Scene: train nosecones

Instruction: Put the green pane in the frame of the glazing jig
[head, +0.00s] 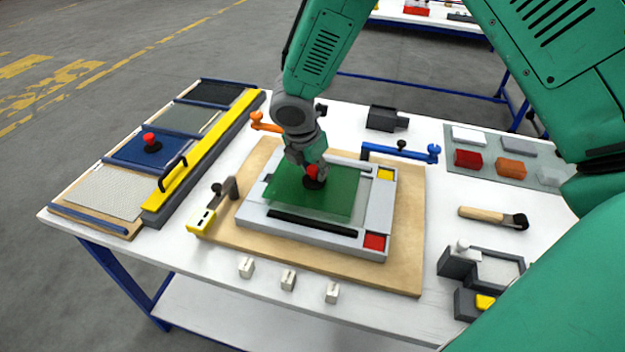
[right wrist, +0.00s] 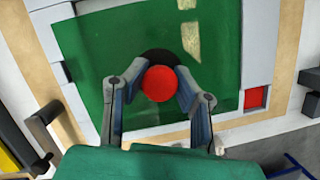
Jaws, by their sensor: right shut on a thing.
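The green pane (head: 335,200) lies over the opening of the grey glazing jig frame (head: 378,212). Its edges look turned a little against the frame, and its left corner overlaps the left rail. I cannot tell whether it touches the frame. A black suction cup with a red knob (head: 312,171) stands on the pane. My right gripper (head: 311,163) is shut on the red knob; in the right wrist view its fingers (right wrist: 158,84) sit on both sides of the knob (right wrist: 160,84). A dark strip (head: 312,223) shows along the frame's near side. My left gripper is out of view.
A blue-handled clamp (head: 400,152), an orange-handled clamp (head: 265,124) and a yellow block (head: 201,220) stand around the jig's wooden board (head: 408,262). A rack with a yellow rail (head: 200,152) is at left. Small white blocks (head: 288,279) stand in front; a wooden-handled tool (head: 485,215) lies right.

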